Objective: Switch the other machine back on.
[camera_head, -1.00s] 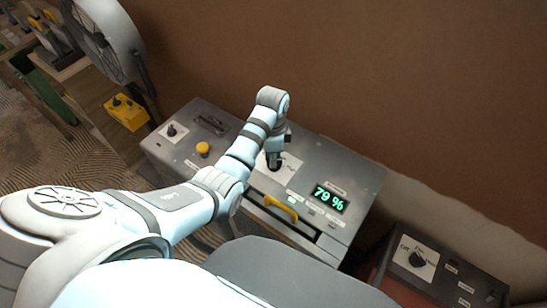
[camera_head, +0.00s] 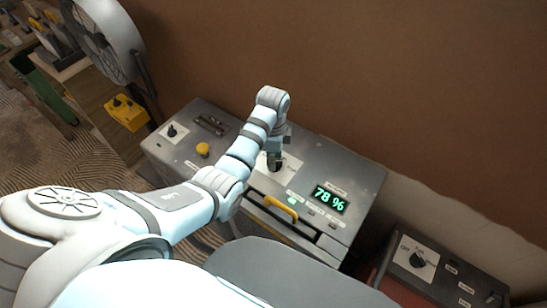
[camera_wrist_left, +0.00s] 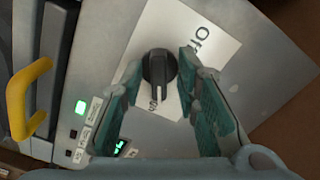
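My left gripper (camera_head: 274,163) is over this knob. In the wrist view its teal fingers (camera_wrist_left: 161,64) are apart, one on each side of the knob, with gaps visible. A second dark machine (camera_head: 455,272) stands at the lower right. Its black knob (camera_head: 417,259) sits on a white label with "Off" at its left. My right gripper is not in view.
The grey machine also has a yellow handle (camera_head: 281,208), a lit green lamp (camera_wrist_left: 81,107), a yellow button (camera_head: 203,149) and a smaller knob (camera_head: 171,131). A large fan (camera_head: 105,38) and a yellow control box (camera_head: 126,113) are at the upper left.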

